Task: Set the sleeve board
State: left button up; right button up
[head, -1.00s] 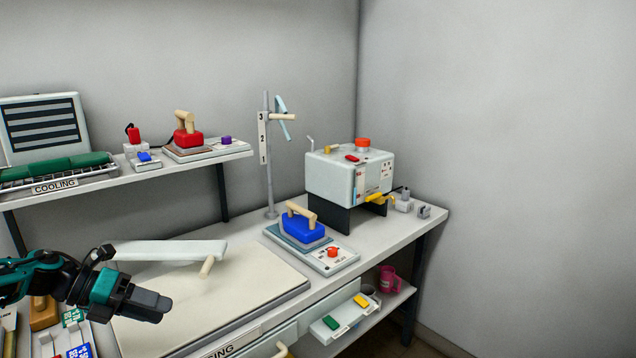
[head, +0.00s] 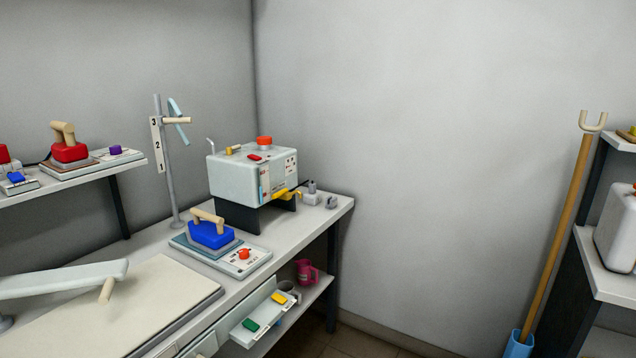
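The sleeve board (head: 60,279) is a long pale padded arm at the lower left in the head view. Its rounded end points right, with a wooden peg or handle (head: 106,291) angled down near that end. It stands over a cream pressing pad (head: 135,312) on the white workbench. Its left end is cut off by the frame edge, where part of a grey base shows. Neither of my grippers is in view now.
A blue iron (head: 211,233) rests on a stand behind the pad, by a numbered pole (head: 169,190) and a white boiler box (head: 250,178). An open drawer (head: 250,328) juts from the bench front. A wooden pole (head: 562,230) stands at right; bare wall lies between.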

aim_at(109, 272)
jog(key=u, duration=1.5)
